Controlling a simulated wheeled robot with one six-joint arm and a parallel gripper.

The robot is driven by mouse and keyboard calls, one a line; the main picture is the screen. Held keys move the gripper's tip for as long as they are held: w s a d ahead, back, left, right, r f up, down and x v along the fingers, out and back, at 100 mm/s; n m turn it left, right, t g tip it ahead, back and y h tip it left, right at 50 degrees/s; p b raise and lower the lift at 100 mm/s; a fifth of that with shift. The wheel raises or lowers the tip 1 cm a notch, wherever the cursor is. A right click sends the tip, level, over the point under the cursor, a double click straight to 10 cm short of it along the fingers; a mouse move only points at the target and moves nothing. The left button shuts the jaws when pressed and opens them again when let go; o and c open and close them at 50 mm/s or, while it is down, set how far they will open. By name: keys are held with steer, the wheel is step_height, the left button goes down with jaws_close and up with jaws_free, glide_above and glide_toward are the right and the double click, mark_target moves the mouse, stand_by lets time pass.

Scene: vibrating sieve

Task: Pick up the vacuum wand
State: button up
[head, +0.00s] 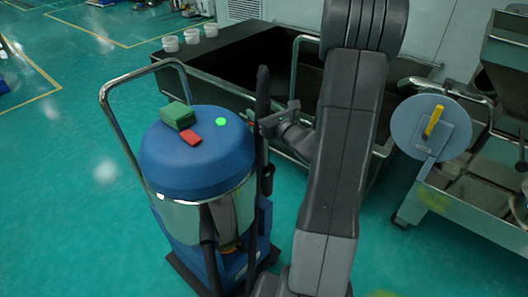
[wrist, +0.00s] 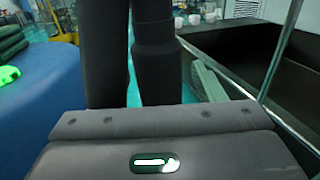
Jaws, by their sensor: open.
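The vacuum wand (head: 262,92) is a dark, slim tube standing upright at the right side of the blue vacuum cleaner (head: 195,160). My gripper (head: 276,116) is open, close to the right of the wand, at about the height of the vacuum's lid. In the wrist view, dark upright tubes (wrist: 155,60) rise just beyond my grey gripper body; which of them is the wand is not clear. I cannot tell whether the jaws touch the wand. The wand's lower part is partly hidden behind the vacuum's fittings.
A dark, open tank (head: 225,62) stands behind. A steel machine (head: 470,205) is at right. Floor is clear at left.

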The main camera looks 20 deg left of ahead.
steer(key=c, duration=1.1)
steer(key=shift+o, duration=0.2)
steer(key=shift+r, duration=0.1)
